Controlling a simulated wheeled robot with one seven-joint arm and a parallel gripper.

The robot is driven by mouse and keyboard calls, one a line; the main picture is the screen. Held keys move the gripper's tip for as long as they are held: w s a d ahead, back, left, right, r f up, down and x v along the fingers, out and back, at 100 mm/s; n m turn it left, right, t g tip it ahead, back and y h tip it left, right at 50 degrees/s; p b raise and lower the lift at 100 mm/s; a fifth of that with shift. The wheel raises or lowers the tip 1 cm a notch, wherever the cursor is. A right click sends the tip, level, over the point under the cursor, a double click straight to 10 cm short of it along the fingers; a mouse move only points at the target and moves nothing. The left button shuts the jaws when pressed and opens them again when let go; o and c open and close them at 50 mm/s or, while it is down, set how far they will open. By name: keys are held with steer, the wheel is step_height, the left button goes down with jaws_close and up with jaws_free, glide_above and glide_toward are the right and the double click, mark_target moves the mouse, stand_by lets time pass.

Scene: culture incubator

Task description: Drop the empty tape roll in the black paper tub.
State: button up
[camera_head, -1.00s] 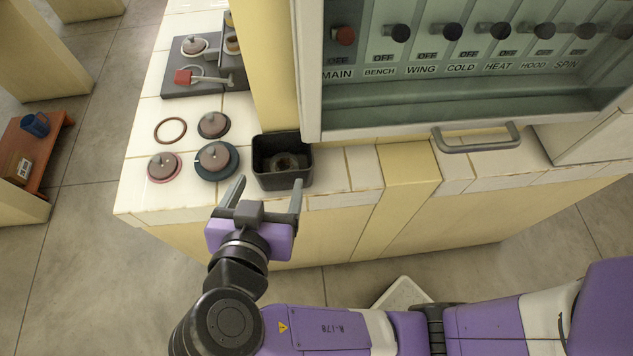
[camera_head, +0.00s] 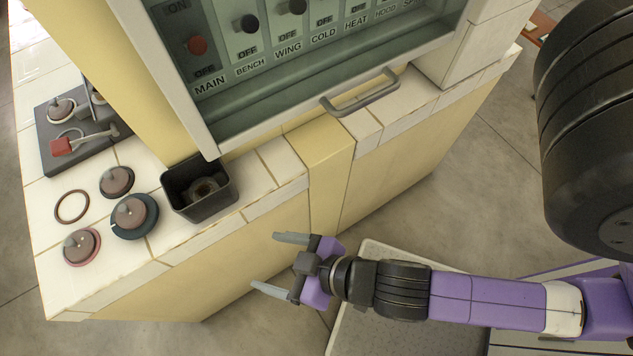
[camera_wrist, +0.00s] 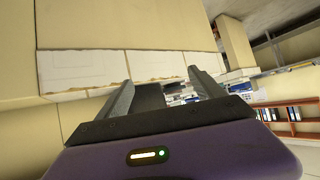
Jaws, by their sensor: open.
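The black paper tub (camera_head: 214,207) stands on the tiled counter, left of the middle in the head view. A ring-shaped roll (camera_head: 203,188), apparently the empty tape roll, lies inside it, partly in shadow. My gripper (camera_head: 271,262) is open and empty. It is in front of the counter's front face, to the right of and below the tub in the picture, and apart from it. In the wrist view my open fingers (camera_wrist: 158,92) point toward the counter, with a dark shape between them that I cannot identify for sure.
Several round lidded items, such as one on a teal base (camera_head: 147,228), and a brown ring (camera_head: 71,206) lie left of the tub. A dark tray (camera_head: 47,135) is behind them. A switch cabinet with a handle (camera_head: 360,95) overhangs the counter.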

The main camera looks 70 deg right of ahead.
steer(key=s+d+r+t, duration=0.3)
steer(key=s+d+r, duration=0.4)
steer(key=s+r, duration=0.2)
steer(key=shift+d+r+h, duration=0.15)
steer(key=shift+r+h, duration=0.15)
steer(key=shift+r, duration=0.4)
